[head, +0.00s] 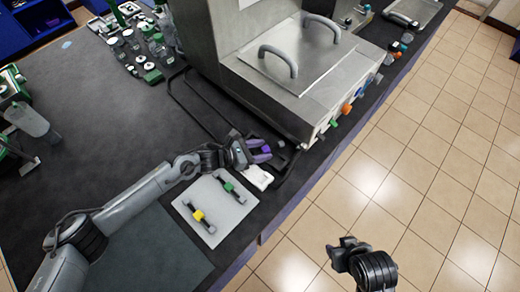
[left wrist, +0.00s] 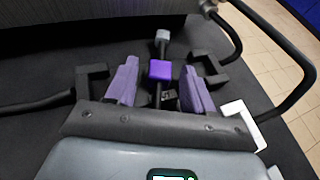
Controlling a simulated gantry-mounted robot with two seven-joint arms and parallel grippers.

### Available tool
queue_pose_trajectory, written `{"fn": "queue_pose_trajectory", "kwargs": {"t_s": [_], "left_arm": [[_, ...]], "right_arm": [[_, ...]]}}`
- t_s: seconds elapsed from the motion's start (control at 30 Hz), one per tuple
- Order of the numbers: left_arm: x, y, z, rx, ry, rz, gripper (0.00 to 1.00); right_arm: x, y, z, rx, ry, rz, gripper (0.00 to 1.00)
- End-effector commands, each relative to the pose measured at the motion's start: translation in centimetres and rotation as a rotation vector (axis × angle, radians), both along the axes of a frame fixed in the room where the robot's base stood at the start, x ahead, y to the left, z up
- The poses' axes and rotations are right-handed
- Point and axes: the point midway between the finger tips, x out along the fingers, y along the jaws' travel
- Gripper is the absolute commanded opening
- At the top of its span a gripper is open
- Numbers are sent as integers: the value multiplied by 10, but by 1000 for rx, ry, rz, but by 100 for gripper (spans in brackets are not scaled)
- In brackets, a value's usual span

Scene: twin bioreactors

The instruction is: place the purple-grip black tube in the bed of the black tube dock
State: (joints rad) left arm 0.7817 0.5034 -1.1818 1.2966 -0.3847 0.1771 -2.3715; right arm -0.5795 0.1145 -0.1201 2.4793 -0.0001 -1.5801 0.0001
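The tube's purple grip (left wrist: 160,70) is a small purple block on a dark stem with a grey tip (left wrist: 162,36). It also shows in the head view (head: 266,149) at the tip of my left gripper. My left gripper (left wrist: 159,88) is low over the table, its two purple-grey fingers open on either side of the stem and grip. Small gaps show between fingers and grip. Black angular blocks (left wrist: 210,68) flank the fingers; I cannot tell whether they belong to the dock. The dock's bed is not clearly visible. My right gripper (head: 342,254) is over the floor, its opening unclear.
A grey plate (head: 237,208) holds a yellow-grip piece (head: 198,215) and a green-grip piece (head: 229,187). A white pad (head: 258,178) lies beside my left gripper. The steel reactor housing (head: 300,70) stands behind. Black loops (head: 196,118) run nearby. The table edge is close.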

Motion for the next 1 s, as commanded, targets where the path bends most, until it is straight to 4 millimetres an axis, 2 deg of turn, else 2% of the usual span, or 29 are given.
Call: {"fn": "queue_pose_trajectory", "kwargs": {"t_s": [0.4,1.0], "left_arm": [[-1,3,5,1,1,1,52],[-40,85,41,1,-1,1,52]], "right_arm": [[0,-2,5,-9,0,6,43],[0,-1,8,-4,-1,3,43]]}}
